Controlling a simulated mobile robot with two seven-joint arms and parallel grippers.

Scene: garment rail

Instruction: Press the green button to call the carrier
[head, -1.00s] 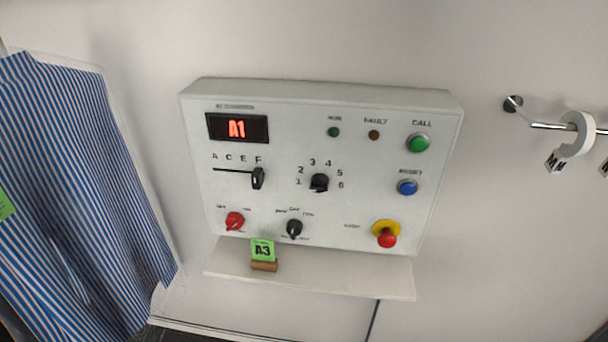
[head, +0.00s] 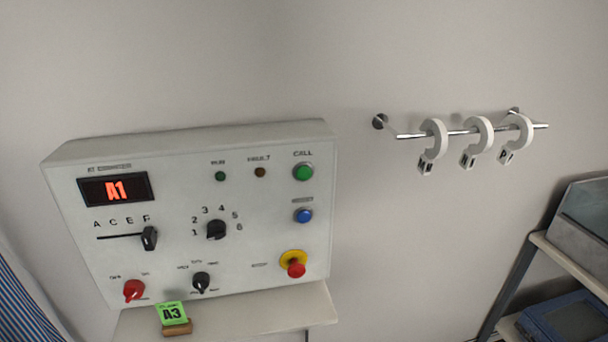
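The green button (head: 303,172) sits at the upper right of the white control panel (head: 265,240), under the label CALL. The panel's display (head: 115,189) reads A1 in red. The slider (head: 149,238) stands at the right end of its slot, by the letter F. A black rotary knob (head: 216,230) sits mid-panel among the numbers 1 to 6. A green tag (head: 172,314) reading A3 stands in a wooden holder on the ledge below. Neither of my grippers shows in the head view.
A blue button (head: 303,216) and a red stop button on a yellow base (head: 293,264) sit below the green one. A wall rail (head: 470,131) carries white hooks with letter tags. A shelf (head: 570,262) stands at right. A striped garment (head: 25,308) hangs at lower left.

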